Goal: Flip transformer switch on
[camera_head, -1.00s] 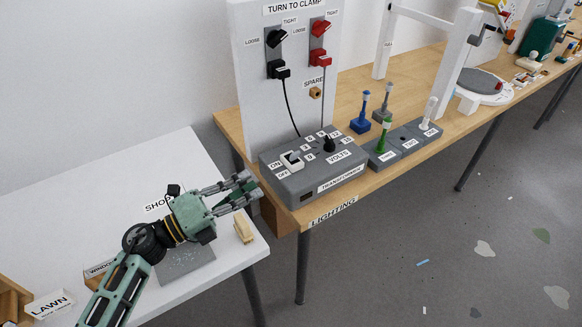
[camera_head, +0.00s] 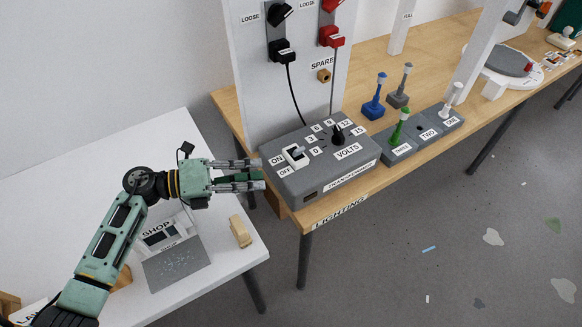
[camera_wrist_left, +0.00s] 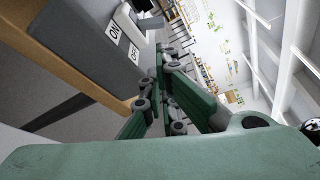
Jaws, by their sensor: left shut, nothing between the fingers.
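The grey transformer box (camera_head: 335,180) stands on the wooden table in the head view. My left gripper (camera_head: 262,175) is shut and empty. Its fingertips point right, close to the left side of the box, near the switch; I cannot tell whether they touch. In the left wrist view the box's labelled top (camera_wrist_left: 112,28) shows at the upper left, beyond the gripper fingers (camera_wrist_left: 160,70). My right gripper is not in view.
A black voltage knob (camera_head: 338,134) is on the same box. An upright panel (camera_head: 300,85) with black and red clamps stands behind it. A switch block (camera_head: 422,138) with green and white levers is to the right. A white table (camera_head: 120,190) holds a shop model (camera_head: 170,240).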

